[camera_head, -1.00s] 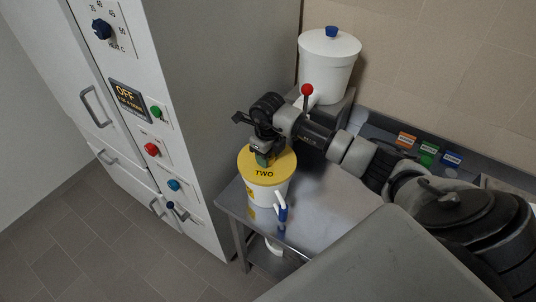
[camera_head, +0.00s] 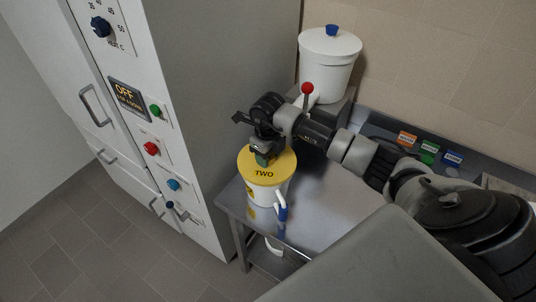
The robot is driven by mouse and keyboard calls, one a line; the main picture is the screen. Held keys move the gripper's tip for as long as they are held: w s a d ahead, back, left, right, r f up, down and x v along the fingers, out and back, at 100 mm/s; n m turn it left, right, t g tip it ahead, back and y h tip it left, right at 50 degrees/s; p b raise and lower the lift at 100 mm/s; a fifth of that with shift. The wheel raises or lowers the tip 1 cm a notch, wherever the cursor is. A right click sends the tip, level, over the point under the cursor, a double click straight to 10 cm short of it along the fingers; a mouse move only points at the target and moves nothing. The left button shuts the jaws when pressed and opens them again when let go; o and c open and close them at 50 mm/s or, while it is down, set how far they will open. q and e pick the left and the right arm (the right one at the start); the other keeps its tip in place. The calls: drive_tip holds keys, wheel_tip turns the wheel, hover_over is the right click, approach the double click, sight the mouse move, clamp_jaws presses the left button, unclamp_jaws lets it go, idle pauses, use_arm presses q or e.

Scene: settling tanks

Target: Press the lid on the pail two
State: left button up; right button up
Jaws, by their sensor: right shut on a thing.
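The white pail two (camera_head: 262,193) stands upright at the left end of the steel table, with a blue-gripped handle at its right side. The yellow lid (camera_head: 278,177), marked TWO, lies on top of the pail and covers its mouth. It looks about level; whether its rim is fully seated I cannot tell. My right gripper (camera_head: 263,158) is over the lid's far part, pointing down, shut on the lid's green knob. Its fingertips partly hide the knob. My left gripper is not in view.
A white tank (camera_head: 329,70) with a blue-knobbed lid stands behind on a grey base with a red-balled lever (camera_head: 307,89). A tall grey cabinet (camera_head: 200,130) with buttons is close at left. Orange, green and blue cards (camera_head: 428,150) lie at the back. The steel table (camera_head: 318,205) is clear right of the pail.

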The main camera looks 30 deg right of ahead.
drive_tip(key=shift+f+b, duration=0.35)
drive_tip(key=shift+b, duration=0.2)
idle(0.9)
drive_tip(key=o, duration=1.5)
drive_tip(key=shift+c, duration=0.2)
drive_tip(key=shift+r+p, duration=2.3)
drive_tip(key=shift+r, duration=1.25)
clamp_jaws()
